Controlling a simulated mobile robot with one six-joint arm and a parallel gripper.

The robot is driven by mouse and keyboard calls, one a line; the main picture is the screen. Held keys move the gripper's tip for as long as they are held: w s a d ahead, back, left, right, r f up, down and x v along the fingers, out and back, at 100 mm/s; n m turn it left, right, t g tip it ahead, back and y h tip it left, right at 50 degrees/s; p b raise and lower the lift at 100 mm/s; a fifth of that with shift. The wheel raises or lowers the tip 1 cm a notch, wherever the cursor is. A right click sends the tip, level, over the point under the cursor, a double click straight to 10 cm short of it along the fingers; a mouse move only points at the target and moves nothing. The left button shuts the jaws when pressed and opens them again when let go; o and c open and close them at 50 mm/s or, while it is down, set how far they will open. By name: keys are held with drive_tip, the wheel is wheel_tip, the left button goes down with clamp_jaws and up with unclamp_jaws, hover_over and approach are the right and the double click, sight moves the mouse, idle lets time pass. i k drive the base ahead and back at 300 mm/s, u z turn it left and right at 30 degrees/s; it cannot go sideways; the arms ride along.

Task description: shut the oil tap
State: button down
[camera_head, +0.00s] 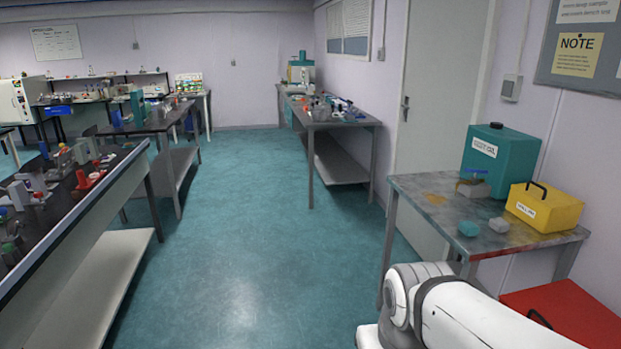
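A teal oil container (503,155) with a white label stands at the back of the stained table at right. A small fitting (473,177) with a bluish top sits at its lower front left, and it looks like the oil tap. It is too small to tell whether the tap is open or shut. My white arm link crosses the bottom right of the picture, in front of the table. My gripper is outside the picture.
Benches with equipment line the left. The teal floor (270,240) between is clear.

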sight(468, 169)
drive_tip(key=z, duration=0.45)
drive_tip(key=i, duration=1.65)
drive_tip(key=z, duration=0.55)
drive_tip(key=i, duration=0.45)
drive_tip(key=z, duration=0.2)
drive_tip(key=k, duration=0.85)
drive_tip(key=z, duration=0.2)
drive_tip(key=i, duration=0.85)
drive_tip(key=u, duration=0.05)
